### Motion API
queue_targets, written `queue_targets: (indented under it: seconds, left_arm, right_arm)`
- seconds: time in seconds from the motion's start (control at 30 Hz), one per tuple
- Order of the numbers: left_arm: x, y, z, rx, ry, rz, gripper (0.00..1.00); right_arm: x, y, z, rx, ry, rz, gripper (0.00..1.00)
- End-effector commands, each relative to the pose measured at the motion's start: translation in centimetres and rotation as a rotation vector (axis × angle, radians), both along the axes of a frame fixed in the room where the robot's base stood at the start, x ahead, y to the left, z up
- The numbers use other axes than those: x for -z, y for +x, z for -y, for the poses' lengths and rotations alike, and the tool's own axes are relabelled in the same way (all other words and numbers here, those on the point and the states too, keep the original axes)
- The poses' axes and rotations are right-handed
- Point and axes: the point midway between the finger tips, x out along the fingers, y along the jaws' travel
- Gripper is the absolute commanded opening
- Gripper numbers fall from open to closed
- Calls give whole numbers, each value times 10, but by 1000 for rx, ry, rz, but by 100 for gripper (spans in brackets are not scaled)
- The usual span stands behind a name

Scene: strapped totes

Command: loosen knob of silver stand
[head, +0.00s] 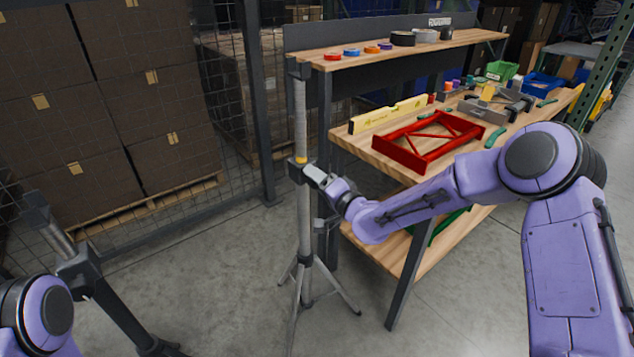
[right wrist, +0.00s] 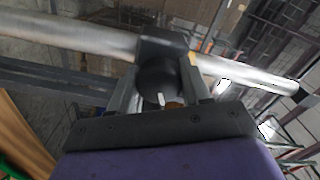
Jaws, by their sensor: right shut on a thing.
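The silver stand (head: 304,225) stands upright on splayed legs on the floor, just left of the workbench. A black collar (head: 297,168) sits partway up its pole, under a yellow band. My right gripper (head: 313,174) reaches this collar from the right. In the right wrist view its two fingers (right wrist: 163,92) are shut around the sides of a round black knob (right wrist: 157,78). The knob joins the black collar, which also shows there (right wrist: 163,45) around the silver pole. Part of my left arm is at the lower left in the head view; its gripper does not show.
The wooden workbench (head: 365,155) carries a red frame (head: 407,160), a yellow level (head: 388,114) and tools. A raised shelf behind holds tape rolls. A dark stand (head: 120,315) is at lower left. A mesh fence and stacked boxes are behind. Floor between the stands is clear.

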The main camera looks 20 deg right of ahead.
Motion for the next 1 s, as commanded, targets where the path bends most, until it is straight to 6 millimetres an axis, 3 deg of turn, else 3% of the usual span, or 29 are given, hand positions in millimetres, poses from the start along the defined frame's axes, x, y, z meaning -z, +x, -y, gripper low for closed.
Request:
queue_targets:
  seconds: [0.6, 1.0]
  left_arm:
    - [18, 0, 0, 0, 0, 0, 71]
    - [25, 0, 0, 0, 0, 0, 71]
  right_arm:
    - [-1, 0, 0, 0, -527, 192, 17]
    - [-2, 0, 0, 3, -728, 265, 17]
